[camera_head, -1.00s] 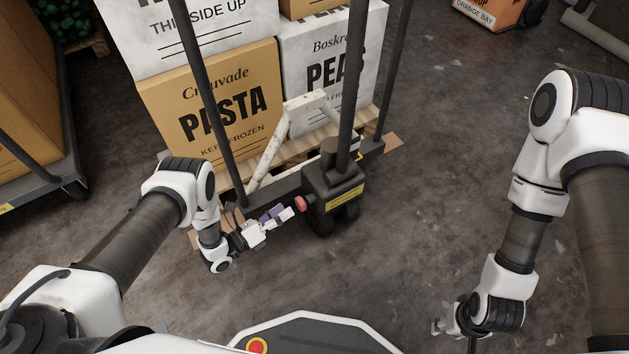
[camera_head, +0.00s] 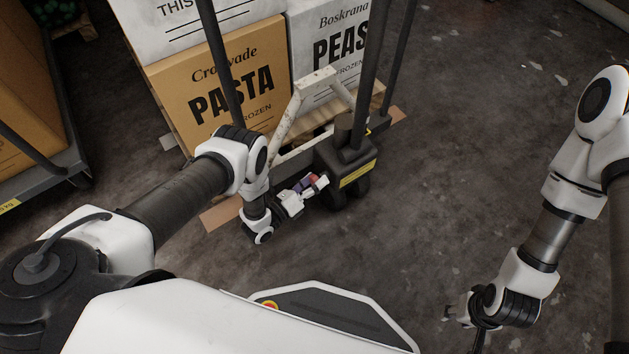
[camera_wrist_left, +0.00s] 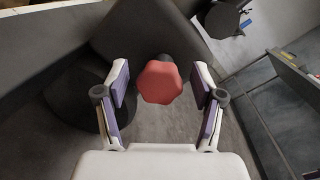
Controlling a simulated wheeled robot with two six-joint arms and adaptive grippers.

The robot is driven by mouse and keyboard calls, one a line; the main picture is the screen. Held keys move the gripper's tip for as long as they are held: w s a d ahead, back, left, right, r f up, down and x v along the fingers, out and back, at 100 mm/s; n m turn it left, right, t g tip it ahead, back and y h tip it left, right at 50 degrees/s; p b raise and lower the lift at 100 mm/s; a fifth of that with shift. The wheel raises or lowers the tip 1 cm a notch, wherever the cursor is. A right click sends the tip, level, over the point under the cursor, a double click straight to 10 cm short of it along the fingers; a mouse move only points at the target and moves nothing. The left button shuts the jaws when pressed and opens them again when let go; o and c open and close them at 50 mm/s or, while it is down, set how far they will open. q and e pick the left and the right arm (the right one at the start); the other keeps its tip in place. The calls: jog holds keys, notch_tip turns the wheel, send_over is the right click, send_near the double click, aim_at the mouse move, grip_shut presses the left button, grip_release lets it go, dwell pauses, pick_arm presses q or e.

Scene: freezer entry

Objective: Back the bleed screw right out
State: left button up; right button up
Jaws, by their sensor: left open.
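The bleed screw has a red lobed knob (camera_wrist_left: 160,82) on a short dark stem, seen in the left wrist view. In the head view the red knob (camera_head: 314,178) sits on the left side of the dark pump housing (camera_head: 337,163), partly hidden by my fingers. My left gripper (camera_head: 311,186) is open, its purple-padded fingers on either side of the knob. In the left wrist view the left gripper (camera_wrist_left: 161,90) shows a gap between each pad and the knob. My right gripper (camera_head: 453,312) hangs at the lower right, away from the pump; its fingers are too small to read.
A pallet with boxes marked PASTA (camera_head: 222,92) and PEAS (camera_head: 331,52) stands behind the pump. Dark upright bars (camera_head: 371,75) rise in front of the boxes. A cart (camera_head: 45,175) stands at the left. The floor (camera_head: 470,150) to the right is clear.

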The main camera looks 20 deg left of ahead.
pick_arm(q)
jog(key=c, duration=1.2)
jog(key=shift+n, duration=0.4)
